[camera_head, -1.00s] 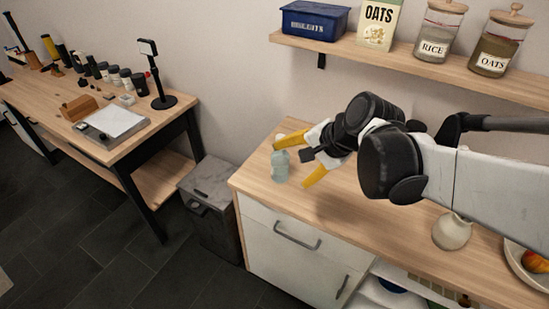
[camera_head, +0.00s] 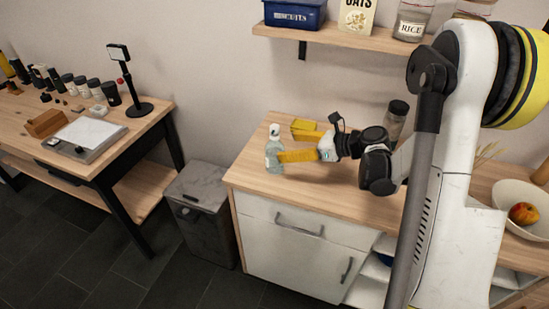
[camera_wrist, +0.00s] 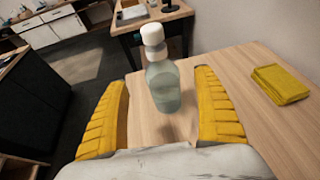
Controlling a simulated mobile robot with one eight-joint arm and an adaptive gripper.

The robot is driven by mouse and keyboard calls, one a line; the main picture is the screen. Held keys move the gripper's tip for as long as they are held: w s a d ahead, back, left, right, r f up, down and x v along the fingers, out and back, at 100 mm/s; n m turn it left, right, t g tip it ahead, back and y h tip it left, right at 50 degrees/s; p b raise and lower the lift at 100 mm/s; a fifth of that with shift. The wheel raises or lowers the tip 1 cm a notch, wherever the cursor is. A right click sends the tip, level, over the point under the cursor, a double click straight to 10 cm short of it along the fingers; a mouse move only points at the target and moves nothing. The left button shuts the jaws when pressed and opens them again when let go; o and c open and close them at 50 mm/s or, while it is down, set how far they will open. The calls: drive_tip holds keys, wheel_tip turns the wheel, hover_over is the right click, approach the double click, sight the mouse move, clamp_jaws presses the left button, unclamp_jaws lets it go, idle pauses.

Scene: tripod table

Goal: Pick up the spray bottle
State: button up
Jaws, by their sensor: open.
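The spray bottle (camera_head: 274,153) is pale blue-green and see-through with a white top, upright on the wooden counter near its left end. In the wrist view the bottle (camera_wrist: 162,84) stands ahead, between the two yellow fingers. My gripper (camera_head: 290,144) is open and low over the counter, just to the right of the bottle in the head view. In the wrist view the open fingers of my gripper (camera_wrist: 163,112) lie left and right of the bottle's lower part, with gaps on both sides. I see no contact with the bottle.
A folded yellow cloth (camera_wrist: 280,84) lies on the counter to the right in the wrist view. A dark jar (camera_head: 396,120) stands behind my arm. A shelf (camera_head: 340,38) with containers hangs above. A bowl with fruit (camera_head: 518,210) sits at the right. A grey bin (camera_head: 200,210) stands left of the counter.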

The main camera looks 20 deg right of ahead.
sight(282, 146)
drive_tip(key=b+x, duration=0.1)
drive_tip(key=x, duration=0.2)
drive_tip(key=b+x, duration=0.1)
drive_tip(key=x, duration=0.2)
drive_tip(key=shift+d+f+b, duration=0.1)
drive_tip(key=shift+f+b, duration=0.15)
drive_tip(key=shift+b, duration=0.1)
drive_tip(key=shift+d+r, duration=0.1)
drive_tip(key=shift+c, duration=0.4)
drive_tip(key=c, duration=1.4)
drive_tip(key=shift+c, duration=0.2)
